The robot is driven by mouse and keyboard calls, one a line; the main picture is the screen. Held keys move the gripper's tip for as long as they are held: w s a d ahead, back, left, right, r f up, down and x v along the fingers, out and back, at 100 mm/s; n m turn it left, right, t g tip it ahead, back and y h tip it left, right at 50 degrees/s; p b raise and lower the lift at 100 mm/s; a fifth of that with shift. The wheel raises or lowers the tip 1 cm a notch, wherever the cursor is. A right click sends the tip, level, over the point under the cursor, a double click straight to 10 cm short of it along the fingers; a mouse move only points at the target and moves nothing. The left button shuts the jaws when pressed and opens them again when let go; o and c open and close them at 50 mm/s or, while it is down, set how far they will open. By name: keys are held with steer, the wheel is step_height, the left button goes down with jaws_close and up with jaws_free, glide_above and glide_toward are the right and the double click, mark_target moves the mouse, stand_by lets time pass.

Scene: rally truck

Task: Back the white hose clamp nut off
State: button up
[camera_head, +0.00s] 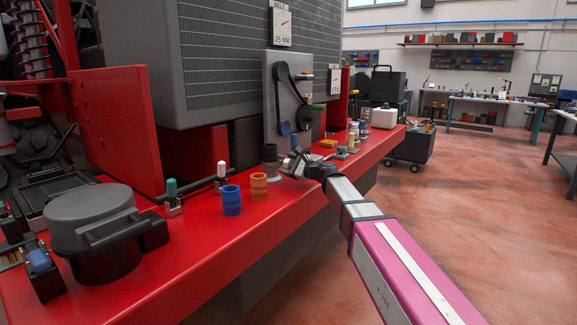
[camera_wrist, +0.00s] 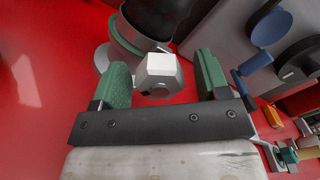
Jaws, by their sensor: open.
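The white hose clamp nut (camera_wrist: 158,73) is a hexagonal block in the middle of the wrist view. It sits between the green pads of my open gripper (camera_wrist: 164,78), with a visible gap on each side. Behind it are a grey clamp band (camera_wrist: 122,42) and a black hose (camera_wrist: 150,18). In the head view the dark hose stub (camera_head: 270,153) stands on the red bumper shelf (camera_head: 215,250). My gripper (camera_head: 295,162) is just right of it; the nut is too small to make out there.
An orange ribbed sleeve (camera_head: 259,187) and a blue one (camera_head: 231,201) stand left of the hose. A belt panel with a blue knob (camera_head: 284,128) rises behind. Several small parts and a white canister (camera_head: 384,117) stand farther right.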

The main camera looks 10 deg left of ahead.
steer(key=c, duration=0.9)
steer(key=shift+c, duration=0.2)
steer(key=shift+n, duration=0.3)
steer(key=n, duration=0.4)
steer(key=shift+n, duration=0.4)
steer(key=n, duration=0.5)
steer(key=shift+n, duration=0.3)
